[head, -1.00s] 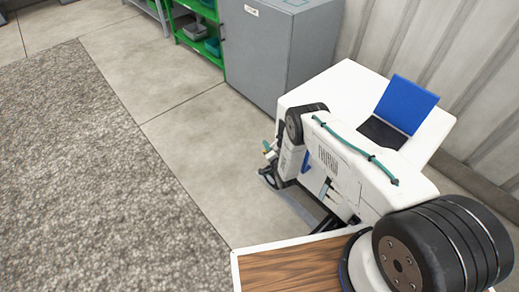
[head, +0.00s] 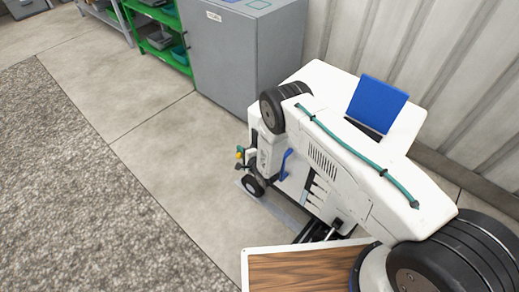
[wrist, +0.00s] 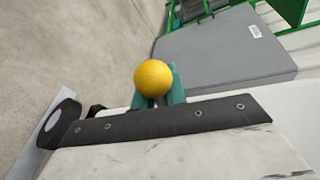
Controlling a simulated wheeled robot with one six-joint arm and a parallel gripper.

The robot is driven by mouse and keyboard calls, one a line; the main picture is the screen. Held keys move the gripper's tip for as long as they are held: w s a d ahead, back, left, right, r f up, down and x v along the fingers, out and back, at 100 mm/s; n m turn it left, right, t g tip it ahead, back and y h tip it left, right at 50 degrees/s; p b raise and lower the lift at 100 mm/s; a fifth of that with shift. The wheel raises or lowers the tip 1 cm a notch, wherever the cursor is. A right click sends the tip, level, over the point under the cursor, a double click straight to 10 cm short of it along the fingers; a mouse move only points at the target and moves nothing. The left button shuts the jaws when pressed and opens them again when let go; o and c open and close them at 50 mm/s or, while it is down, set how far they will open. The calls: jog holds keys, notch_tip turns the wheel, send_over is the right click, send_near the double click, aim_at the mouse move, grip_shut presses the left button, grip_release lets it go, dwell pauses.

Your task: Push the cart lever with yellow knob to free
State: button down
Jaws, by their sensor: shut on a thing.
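The yellow knob (wrist: 153,77) is a round ball in the middle of the wrist view. My gripper (wrist: 158,97) has teal fingers that are shut on it, one on each side. The lever's shaft is hidden below the knob. In the head view the knob (head: 239,154) is a small yellow spot by my gripper (head: 241,151), at the left end of the cart. The white cart (head: 331,75) stands partly behind my arm. In the wrist view its worn white side (wrist: 180,155) and a dark strip with screws lie just below the knob.
A small black wheel (head: 253,187) is on the floor below my gripper. A grey cabinet (head: 240,60) and a green shelf (head: 165,45) stand behind. A blue panel (head: 377,103) rises from the cart. The ribbed wall is at right. Floor and grey carpet (head: 80,190) at left are clear.

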jog(key=shift+s+a+r+m+g+y, duration=0.1)
jog(key=shift+r+m+g+y, duration=0.2)
jog(key=shift+r+m+g, duration=0.4)
jog(key=c, duration=1.5)
grip_release()
jog(key=shift+c, duration=0.2)
jog(key=shift+o, duration=0.5)
jog(key=shift+a, duration=0.15)
jog(key=v, duration=0.8)
jog(key=shift+f, duration=0.15)
